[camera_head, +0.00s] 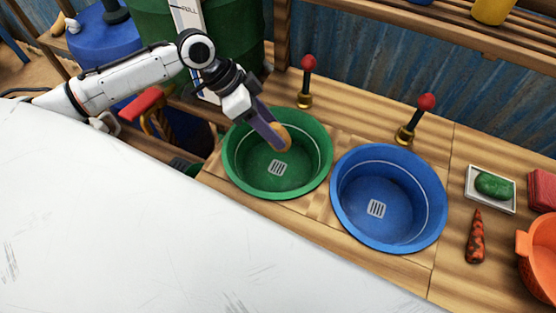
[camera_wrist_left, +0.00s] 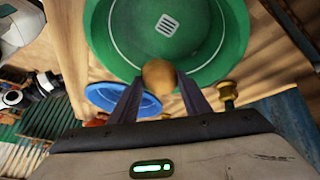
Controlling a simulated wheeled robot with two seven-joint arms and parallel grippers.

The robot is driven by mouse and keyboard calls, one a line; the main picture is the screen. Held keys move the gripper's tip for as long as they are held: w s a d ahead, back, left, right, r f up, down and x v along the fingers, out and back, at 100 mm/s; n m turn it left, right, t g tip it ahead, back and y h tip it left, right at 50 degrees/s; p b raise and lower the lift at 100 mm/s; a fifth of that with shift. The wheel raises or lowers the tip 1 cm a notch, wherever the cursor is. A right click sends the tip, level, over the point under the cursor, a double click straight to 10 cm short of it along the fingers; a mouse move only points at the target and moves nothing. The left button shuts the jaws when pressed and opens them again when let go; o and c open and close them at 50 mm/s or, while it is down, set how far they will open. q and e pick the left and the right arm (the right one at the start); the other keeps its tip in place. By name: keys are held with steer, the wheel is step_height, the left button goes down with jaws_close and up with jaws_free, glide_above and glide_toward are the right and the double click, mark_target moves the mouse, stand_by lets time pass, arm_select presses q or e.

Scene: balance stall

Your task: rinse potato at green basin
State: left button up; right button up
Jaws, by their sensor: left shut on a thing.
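The green basin (camera_head: 250,180) is set in the wooden counter and has a drain grate at its bottom. My left gripper (camera_head: 280,138) is shut on a tan potato (camera_head: 284,134) and holds it over the back part of the green basin. In the left wrist view the potato (camera_wrist_left: 158,76) sits between the two fingertips, with the green basin (camera_wrist_left: 110,40) beyond it. A red-knobbed tap (camera_head: 306,80) stands behind the green basin. No water shows in the basin. My right gripper is not in view.
A blue basin (camera_head: 400,235) with its own red-knobbed tap (camera_head: 415,118) stands to the right. Further right are a white tray (camera_head: 512,208) with a green item, a dirty carrot (camera_head: 475,240) and an orange pot (camera_head: 540,265). A white surface of my body covers the lower left.

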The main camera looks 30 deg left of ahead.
arm_select(q)
steer(key=shift+r, duration=2.45)
steer(key=shift+r, duration=2)
steer(key=shift+s+d+r+n+t, duration=0.2)
steer(key=shift+s+d+n+t, duration=0.2)
steer(key=shift+s+d+n, duration=0.25)
steer(key=r+n+t+y, duration=0.1)
steer(key=n, duration=0.1)
steer(key=r+n+t+y, duration=0.1)
steer(key=r+n, duration=0.1)
steer(key=n, duration=0.1)
steer(key=d+r+n+y, duration=0.1)
steer(key=r+n, duration=0.1)
steer(key=shift+s+n+t+y, duration=0.25)
steer(key=shift+n+t+y, duration=0.05)
steer(key=shift+n+t, duration=0.1)
